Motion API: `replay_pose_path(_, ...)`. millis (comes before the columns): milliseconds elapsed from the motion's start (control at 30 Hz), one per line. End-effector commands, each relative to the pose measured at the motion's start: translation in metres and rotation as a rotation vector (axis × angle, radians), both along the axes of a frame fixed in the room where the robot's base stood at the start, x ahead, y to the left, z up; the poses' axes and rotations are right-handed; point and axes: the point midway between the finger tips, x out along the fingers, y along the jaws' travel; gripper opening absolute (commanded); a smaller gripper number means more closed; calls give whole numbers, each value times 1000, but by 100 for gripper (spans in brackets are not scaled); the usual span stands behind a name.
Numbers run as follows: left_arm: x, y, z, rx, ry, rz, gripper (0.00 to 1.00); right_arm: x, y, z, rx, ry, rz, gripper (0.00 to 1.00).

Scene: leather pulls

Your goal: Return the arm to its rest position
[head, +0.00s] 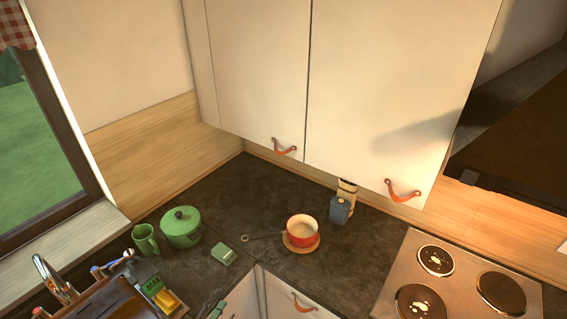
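My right gripper is not in view. The white wall cabinet doors (400,80) hang above the counter and look shut. They carry red leather pulls, one on the left door (285,149) and one on the right door (402,194). A lower cabinet front has another red pull (302,304).
A hob (455,285) is at right. A sink tap (52,278) is at left.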

Motion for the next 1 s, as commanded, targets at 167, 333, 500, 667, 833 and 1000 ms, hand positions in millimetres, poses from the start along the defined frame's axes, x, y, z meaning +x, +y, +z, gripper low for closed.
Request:
replay_pose_path(167,-12,25,-14,-128,167,145,34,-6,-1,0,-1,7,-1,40)
replay_pose_path(333,-44,61,-35,-313,390,369,34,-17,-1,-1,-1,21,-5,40)
replay_pose_path(500,-104,98,-57,-541,643,675,34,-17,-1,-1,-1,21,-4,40)
replay_pose_path(667,-150,115,-67,-671,780,875,34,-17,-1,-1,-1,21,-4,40)
replay_pose_path(833,-192,125,-72,-768,881,1045,34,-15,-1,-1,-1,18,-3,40)
replay_pose_path(1000,-230,131,-72,-845,958,1195,34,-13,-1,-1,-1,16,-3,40)
